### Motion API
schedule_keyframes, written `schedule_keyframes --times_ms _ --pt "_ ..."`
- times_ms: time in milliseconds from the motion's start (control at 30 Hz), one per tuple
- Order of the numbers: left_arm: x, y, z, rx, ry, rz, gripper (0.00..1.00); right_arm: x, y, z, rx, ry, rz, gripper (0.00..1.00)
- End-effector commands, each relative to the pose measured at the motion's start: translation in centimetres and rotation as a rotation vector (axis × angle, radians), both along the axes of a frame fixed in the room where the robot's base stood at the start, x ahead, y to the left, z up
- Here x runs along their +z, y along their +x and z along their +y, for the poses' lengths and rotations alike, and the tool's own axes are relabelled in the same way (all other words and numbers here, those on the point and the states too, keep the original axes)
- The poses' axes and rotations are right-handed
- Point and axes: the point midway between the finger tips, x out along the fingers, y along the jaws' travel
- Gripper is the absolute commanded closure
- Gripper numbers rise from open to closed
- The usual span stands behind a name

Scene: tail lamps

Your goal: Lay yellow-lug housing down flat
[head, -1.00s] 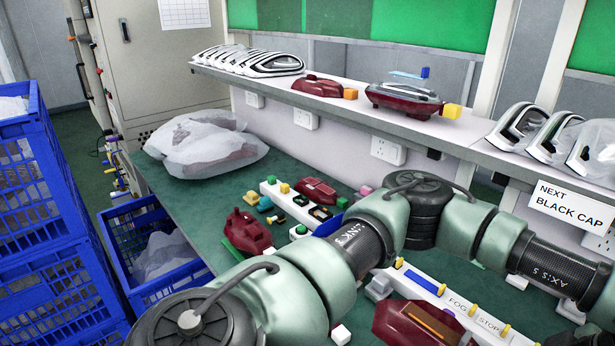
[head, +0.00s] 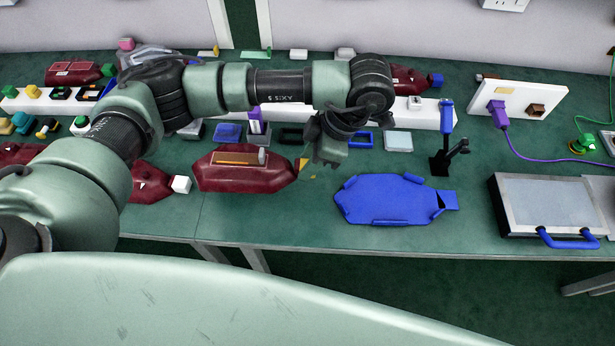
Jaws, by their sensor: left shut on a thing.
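The dark red housing (head: 240,178) with an orange strip on top is at the front middle of the green table, its long side across the picture. A small yellow lug (head: 303,165) shows at its right end. My left gripper (head: 322,160) points down at that end and is shut on the housing by the lug; its fingertips are mostly hidden behind the wrist. I cannot tell whether the housing's underside touches the table. My right gripper is not in view.
A blue cradle-shaped tray (head: 385,200) lies just right of the gripper. Further right are a blue-and-black stand (head: 444,150), a white socket block (head: 520,108) with a purple cable, and a grey panel (head: 550,203) with a blue handle. Another red housing (head: 150,182) sits at left.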

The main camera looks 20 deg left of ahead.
Motion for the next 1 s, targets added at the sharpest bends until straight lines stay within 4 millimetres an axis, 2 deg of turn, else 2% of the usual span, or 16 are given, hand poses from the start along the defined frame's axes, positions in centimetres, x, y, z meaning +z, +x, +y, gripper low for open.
schedule_keyframes --times_ms 33,100,267,500,933,967,1000 --pt "-1.3 -0.1 0.0 0.002 -0.001 0.004 1.0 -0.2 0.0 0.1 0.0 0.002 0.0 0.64" --pt "-2.3 -0.1 -0.1 0.0 -0.001 0.003 1.0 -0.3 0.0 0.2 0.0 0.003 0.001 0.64" --pt "-3.5 0.0 0.0 0.001 -0.001 0.0 1.0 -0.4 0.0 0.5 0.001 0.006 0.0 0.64" --pt "-6.7 0.0 0.0 0.001 0.001 0.001 1.0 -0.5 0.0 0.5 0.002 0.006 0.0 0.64" --pt "-7.5 0.0 0.0 0.0 0.001 -0.002 1.0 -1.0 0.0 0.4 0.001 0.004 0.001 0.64" --pt "-7.4 0.0 0.0 0.0 0.0 -0.001 0.66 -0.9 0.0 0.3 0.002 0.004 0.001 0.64" --pt "-7.4 0.0 0.0 0.0 0.0 -0.001 0.55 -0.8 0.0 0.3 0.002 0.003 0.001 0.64"
